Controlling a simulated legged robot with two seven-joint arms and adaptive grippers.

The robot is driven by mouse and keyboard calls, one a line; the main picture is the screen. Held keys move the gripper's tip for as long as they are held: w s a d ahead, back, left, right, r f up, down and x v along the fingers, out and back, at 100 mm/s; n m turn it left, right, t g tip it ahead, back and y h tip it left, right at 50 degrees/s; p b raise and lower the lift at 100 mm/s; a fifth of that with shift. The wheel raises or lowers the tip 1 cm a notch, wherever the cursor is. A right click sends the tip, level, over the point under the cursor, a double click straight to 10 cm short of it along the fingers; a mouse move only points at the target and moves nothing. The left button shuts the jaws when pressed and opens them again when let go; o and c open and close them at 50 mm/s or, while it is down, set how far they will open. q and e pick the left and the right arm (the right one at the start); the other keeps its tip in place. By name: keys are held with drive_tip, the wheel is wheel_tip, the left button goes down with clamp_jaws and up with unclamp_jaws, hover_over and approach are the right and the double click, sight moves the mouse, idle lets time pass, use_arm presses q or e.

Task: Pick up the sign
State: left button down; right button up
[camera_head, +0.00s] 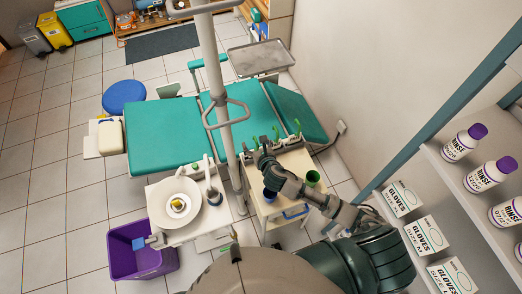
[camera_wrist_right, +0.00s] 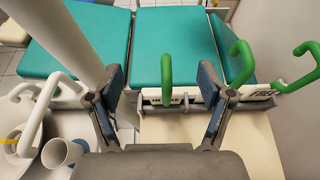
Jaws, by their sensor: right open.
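My right gripper (camera_head: 262,153) is over the back edge of the small cream cart beside the dental chair. In the right wrist view my right gripper (camera_wrist_right: 162,75) is open, its two fingers spread apart with nothing between the tips. A green curved handle (camera_wrist_right: 166,80) stands upright beyond and between the fingers, at a grey rail. I cannot tell for certain which thing is the sign. My left gripper is not in view.
A white pole (camera_head: 212,80) rises left of my right arm. The teal chair (camera_head: 165,135) lies behind. Shelves with glove boxes (camera_head: 425,236) stand at right. Floor at left is clear.

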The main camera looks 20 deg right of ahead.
drive_tip(key=shift+o, duration=1.3)
drive_tip(key=v, duration=0.9)
drive_tip(key=shift+s+d+f, duration=0.25)
drive_tip(key=shift+d+f, duration=0.05)
drive_tip(key=shift+d, duration=0.15)
drive_tip(key=s+f, duration=0.3)
drive_tip(key=f, duration=0.5)
drive_tip(key=x, duration=0.3)
drive_tip(key=b+x, duration=0.1)
drive_tip(key=x, duration=0.3)
drive_tip(key=f+x, duration=0.1)
drive_tip(key=x, duration=0.3)
drive_tip(key=shift+s+a, duration=0.2)
drive_tip(key=shift+a, duration=0.15)
drive_tip(key=shift+d+b+x, duration=0.15)
drive_tip(key=shift+b+x, duration=0.15)
drive_tip(key=shift+x, duration=1.25)
drive_tip(key=shift+d+b+x, duration=0.15)
drive_tip(key=shift+b+x, duration=0.15)
drive_tip(key=shift+x, duration=1.3)
drive_tip(key=shift+s+f, duration=0.1)
drive_tip(key=shift+s, duration=0.05)
drive_tip(key=c, duration=1.4)
drive_tip(key=shift+o, duration=0.2)
wheel_tip(320, 180, up, 10)
drive_tip(key=shift+p, duration=1.15)
